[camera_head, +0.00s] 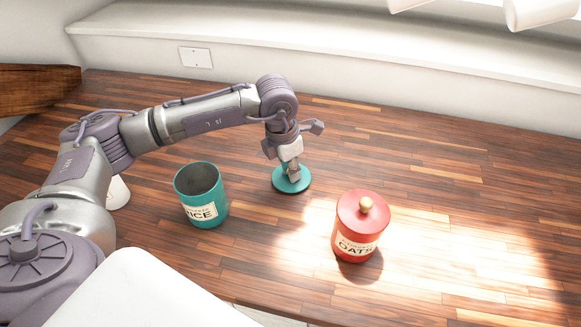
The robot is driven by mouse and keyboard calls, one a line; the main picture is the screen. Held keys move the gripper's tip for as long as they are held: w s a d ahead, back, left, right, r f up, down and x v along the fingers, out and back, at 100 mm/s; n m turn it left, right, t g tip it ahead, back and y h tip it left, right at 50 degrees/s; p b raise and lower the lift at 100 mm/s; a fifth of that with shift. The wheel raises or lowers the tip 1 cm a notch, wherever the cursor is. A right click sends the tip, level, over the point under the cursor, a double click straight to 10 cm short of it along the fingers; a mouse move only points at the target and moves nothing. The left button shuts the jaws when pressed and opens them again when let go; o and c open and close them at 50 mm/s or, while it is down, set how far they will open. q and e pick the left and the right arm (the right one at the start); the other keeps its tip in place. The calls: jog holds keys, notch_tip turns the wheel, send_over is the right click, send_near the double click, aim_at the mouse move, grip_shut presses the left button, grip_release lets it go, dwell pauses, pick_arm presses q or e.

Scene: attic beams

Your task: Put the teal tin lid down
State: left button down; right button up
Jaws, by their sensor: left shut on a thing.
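The teal tin lid (302,185) is a flat round disc at the middle of the wooden worktop, right of the open teal tin. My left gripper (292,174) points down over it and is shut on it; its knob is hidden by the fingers. The lid appears to be at or just above the wood; I cannot tell if it touches. The teal tin (203,200), labelled RICE, stands upright with its top open. My right gripper is not in view.
A red tin (360,228) labelled OATS stands upright with its lid on, to the right of the teal lid. A white object (117,192) is partly hidden behind my left arm. The worktop (450,190) is clear at the right and back. A wall rises behind.

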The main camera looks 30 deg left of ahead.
aim_at(284, 180)
pick_arm(q)
jog(key=c, duration=1)
grip_release()
jog(key=shift+f, duration=0.1)
jog(key=shift+c, duration=0.2)
jog(key=shift+r, duration=0.55)
notch_tip(284, 180, up, 11)
jog(key=s+b, duration=0.1)
jog(key=b, duration=0.1)
jog(key=shift+s+a, duration=0.25)
jog(key=shift+a, duration=0.2)
